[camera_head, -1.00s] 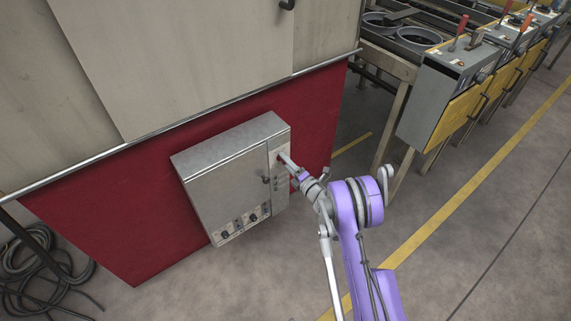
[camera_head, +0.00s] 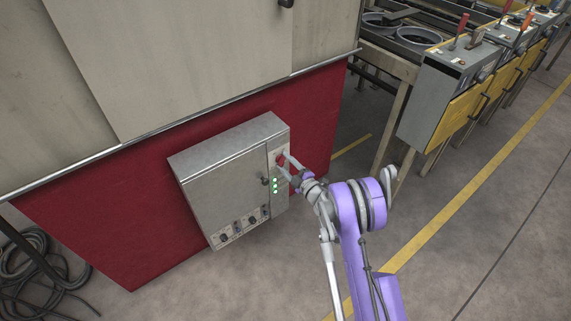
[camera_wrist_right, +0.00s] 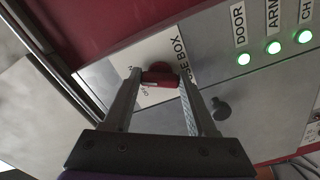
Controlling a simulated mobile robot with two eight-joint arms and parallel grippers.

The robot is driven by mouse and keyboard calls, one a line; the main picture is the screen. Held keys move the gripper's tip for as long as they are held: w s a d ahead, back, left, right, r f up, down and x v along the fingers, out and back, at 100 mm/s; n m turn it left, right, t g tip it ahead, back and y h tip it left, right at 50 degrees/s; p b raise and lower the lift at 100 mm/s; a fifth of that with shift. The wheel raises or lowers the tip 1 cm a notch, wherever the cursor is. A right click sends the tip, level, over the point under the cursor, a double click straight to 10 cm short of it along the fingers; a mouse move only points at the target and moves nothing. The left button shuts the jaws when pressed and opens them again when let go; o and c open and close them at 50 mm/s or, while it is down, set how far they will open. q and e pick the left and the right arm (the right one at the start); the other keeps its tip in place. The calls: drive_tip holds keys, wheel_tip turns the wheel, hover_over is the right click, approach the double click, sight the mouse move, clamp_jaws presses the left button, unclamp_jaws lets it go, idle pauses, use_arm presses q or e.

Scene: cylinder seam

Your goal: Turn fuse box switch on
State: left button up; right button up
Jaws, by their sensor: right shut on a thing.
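The grey metal fuse box (camera_head: 218,190) is mounted on the red panel. Its red switch (camera_wrist_right: 160,79) shows in the right wrist view, beside a white label ending in "BOX". My right gripper (camera_head: 284,165) is at the box's upper right front. In the right wrist view my right gripper (camera_wrist_right: 158,73) has one finger on each side of the red switch and is shut on it. Three green lights (camera_wrist_right: 273,48) marked "DOOR", "ARM" and a partly cut-off "CH" are lit. They also glow in the head view. My left gripper is not in view.
A black knob (camera_wrist_right: 221,109) sits on the box front near the right finger. Small dials line the box's lower edge. Grey control consoles (camera_head: 453,65) stand at the upper right. Coiled cable (camera_head: 38,270) lies at lower left. Floor to the right is clear.

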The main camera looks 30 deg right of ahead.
drive_tip(key=shift+m, duration=0.3)
drive_tip(key=o, duration=1.4)
drive_tip(key=shift+c, duration=0.2)
drive_tip(key=s+p, duration=0.1)
drive_tip(key=s, duration=1)
drive_tip(key=shift+d, duration=0.45)
drive_tip(key=shift+w, duration=0.1)
